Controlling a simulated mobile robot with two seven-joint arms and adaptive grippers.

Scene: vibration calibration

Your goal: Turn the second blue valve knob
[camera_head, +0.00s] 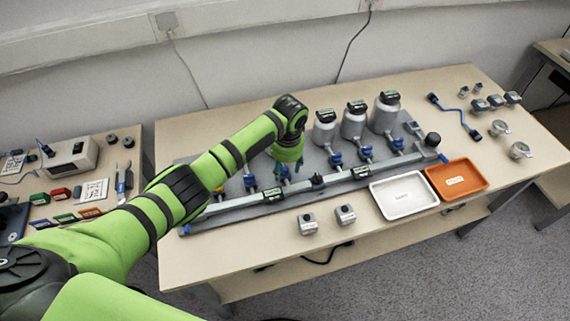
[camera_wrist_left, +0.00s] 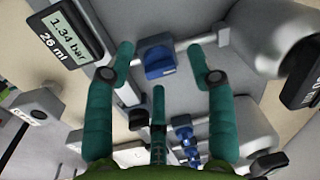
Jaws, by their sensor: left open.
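A grey manifold board (camera_head: 200,219) lies on the table with a row of blue valve knobs. One blue knob (camera_head: 249,181) is left of my left gripper (camera_head: 286,171), and others (camera_head: 335,158) (camera_head: 365,153) (camera_head: 397,144) are to the right. The gripper points down over the row, hiding part of the knob under it. In the left wrist view, my left gripper (camera_wrist_left: 161,50) is open, its teal fingers on either side of a blue knob (camera_wrist_left: 159,62), with gaps visible. A third finger is below it. I cannot tell the height of the fingertips over the knob. My right gripper is not in view.
Grey cylinders with black gauges (camera_head: 353,123) stand behind the row. A pipe with small displays (camera_head: 272,195) runs along the front. A white tray (camera_head: 404,212) and an orange tray (camera_head: 485,184) sit at the front right.

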